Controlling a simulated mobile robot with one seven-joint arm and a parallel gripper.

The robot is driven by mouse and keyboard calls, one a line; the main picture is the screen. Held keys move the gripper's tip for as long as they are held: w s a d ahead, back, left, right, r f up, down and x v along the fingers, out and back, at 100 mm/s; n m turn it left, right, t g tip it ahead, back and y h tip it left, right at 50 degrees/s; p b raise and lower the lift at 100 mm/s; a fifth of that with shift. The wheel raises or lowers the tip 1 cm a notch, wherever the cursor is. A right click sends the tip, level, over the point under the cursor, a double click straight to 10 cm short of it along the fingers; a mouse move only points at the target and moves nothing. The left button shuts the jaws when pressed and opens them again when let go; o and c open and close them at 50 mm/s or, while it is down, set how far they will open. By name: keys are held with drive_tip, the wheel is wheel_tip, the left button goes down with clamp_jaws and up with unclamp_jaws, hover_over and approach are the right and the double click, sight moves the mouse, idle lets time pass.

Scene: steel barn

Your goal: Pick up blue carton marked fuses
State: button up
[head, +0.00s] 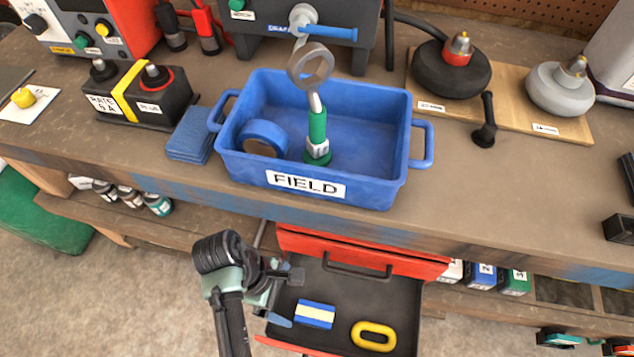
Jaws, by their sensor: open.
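A small blue carton with a pale band (316,314) lies in the open red drawer below the bench. No lettering on it is readable from here, so I cannot tell if it is marked fuses.
The red drawer (362,246) also holds a yellow ring (373,336), right of the carton. The bench edge overhangs the drawer's back. On the bench, a blue FIELD tub (385,185) holds a tape roll (263,137) and an upright green-handled tool (317,125).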

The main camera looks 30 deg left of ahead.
sight(312, 312)
drive_tip(key=b+x, duration=0.4)
drive_tip(key=x, duration=0.9)
drive_tip(key=shift+w+d+f+b, duration=0.1)
drive_tip(key=shift+w+f+b, duration=0.05)
drive_tip(key=shift+f+b, duration=0.25)
drive_tip(key=shift+r, duration=0.1)
drive_tip(key=shift+c, duration=0.3)
drive_tip(key=c, duration=1.4)
